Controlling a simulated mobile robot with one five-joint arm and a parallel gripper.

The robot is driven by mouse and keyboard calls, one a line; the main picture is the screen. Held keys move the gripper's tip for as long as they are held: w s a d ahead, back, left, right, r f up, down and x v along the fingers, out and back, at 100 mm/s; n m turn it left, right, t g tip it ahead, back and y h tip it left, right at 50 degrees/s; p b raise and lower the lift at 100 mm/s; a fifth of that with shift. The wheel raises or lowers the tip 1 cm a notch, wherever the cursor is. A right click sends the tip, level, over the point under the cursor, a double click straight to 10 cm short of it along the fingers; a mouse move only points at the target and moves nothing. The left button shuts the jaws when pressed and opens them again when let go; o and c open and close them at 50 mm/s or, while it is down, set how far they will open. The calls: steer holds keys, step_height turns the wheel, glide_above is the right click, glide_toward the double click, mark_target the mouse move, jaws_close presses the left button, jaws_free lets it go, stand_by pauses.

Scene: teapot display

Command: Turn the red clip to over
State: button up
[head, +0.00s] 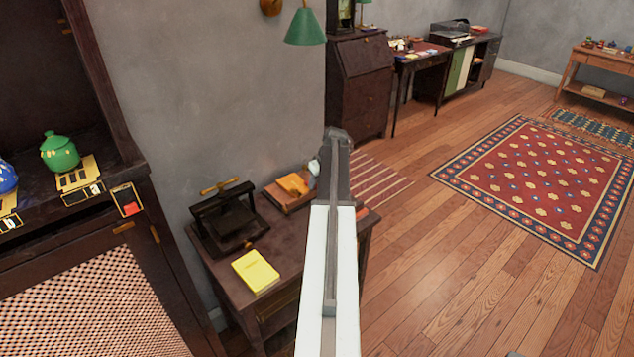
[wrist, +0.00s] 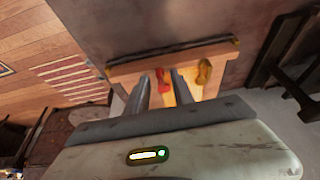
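The red clip (wrist: 163,79) shows small in the wrist view, on a lit wooden board (wrist: 130,70). My gripper (wrist: 160,77) has its two grey fingers apart, one on each side of the red clip as seen from the wrist. Nothing is visibly held, and I cannot tell whether either finger touches the clip. A yellow-brown clip (wrist: 204,72) is on the same board, just right of the right finger. In the head view my arm stands in front, and I cannot make out the fingers or the red clip there.
In the head view, a small dark table (head: 222,282) holds a black press-like device (head: 228,218), a yellow pad (head: 255,271) and a wooden tray with an orange item (head: 292,184). A cabinet with a green pot (head: 59,152) stands left. Open floor (head: 430,270) lies right.

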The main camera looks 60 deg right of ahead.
steer(key=p+v, duration=0.7)
steer(key=shift+r, duration=0.35)
steer(key=shift+s+a, duration=0.1)
steer(key=shift+s, duration=0.1)
